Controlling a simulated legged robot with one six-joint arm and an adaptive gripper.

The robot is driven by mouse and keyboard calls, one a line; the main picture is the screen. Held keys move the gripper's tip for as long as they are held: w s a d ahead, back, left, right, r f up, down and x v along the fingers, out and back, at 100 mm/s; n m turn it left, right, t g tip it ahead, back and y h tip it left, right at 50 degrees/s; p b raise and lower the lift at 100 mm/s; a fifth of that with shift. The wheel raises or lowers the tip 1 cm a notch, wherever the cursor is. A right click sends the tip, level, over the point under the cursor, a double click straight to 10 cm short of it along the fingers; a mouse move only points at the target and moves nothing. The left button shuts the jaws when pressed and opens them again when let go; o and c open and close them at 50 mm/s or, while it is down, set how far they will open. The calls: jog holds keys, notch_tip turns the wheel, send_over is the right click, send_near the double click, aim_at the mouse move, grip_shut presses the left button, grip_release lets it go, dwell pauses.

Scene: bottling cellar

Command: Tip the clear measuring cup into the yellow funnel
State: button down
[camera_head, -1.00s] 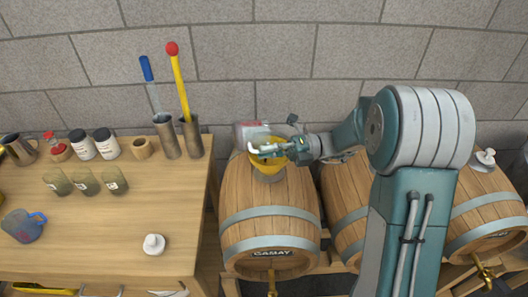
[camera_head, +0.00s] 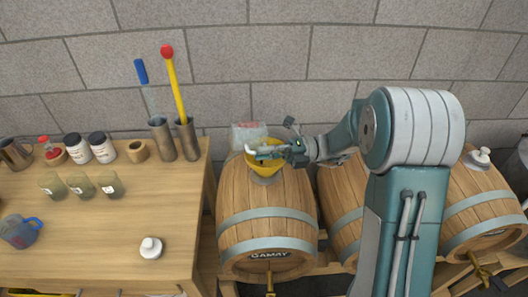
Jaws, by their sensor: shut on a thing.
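The clear measuring cup (camera_head: 247,135), with red markings, is held above and just behind the yellow funnel (camera_head: 261,164). It looks tipped, but its exact tilt and contents are too small to tell. The funnel sits on top of the left barrel (camera_head: 266,207). My gripper (camera_head: 273,151) reaches in from the right, above the funnel, and is shut on the cup, seemingly by its pale handle. The gripper and handle hide part of the funnel's rim and the cup's lower edge.
Tall metal tubes (camera_head: 162,140), several small glasses (camera_head: 80,185) and a white stopper (camera_head: 151,247) are there too. More barrels (camera_head: 483,208) stand at right.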

aim_at(264, 140)
dwell(0.5)
jog(key=h, duration=0.2)
jog(key=r+t+h, duration=0.1)
jog(key=shift+r+h, duration=0.15)
jog(key=shift+h, duration=0.25)
jog(key=h, duration=0.2)
jog(key=r+t+h, duration=0.1)
jog(key=h, duration=0.2)
jog(key=shift+a+r, duration=0.1)
jog(key=shift+r, duration=0.05)
jog(key=h, duration=0.2)
jog(key=r+t+h, duration=0.1)
jog(key=h, duration=0.2)
jog(key=shift+r+h, duration=0.15)
jog(key=shift+h, duration=0.15)
jog(key=h, duration=0.2)
jog(key=r+t+h, duration=0.1)
jog(key=h, duration=0.1)
jog(key=shift+m+h, duration=0.3)
jog(key=shift+h, duration=0.1)
jog(key=shift+s, duration=0.1)
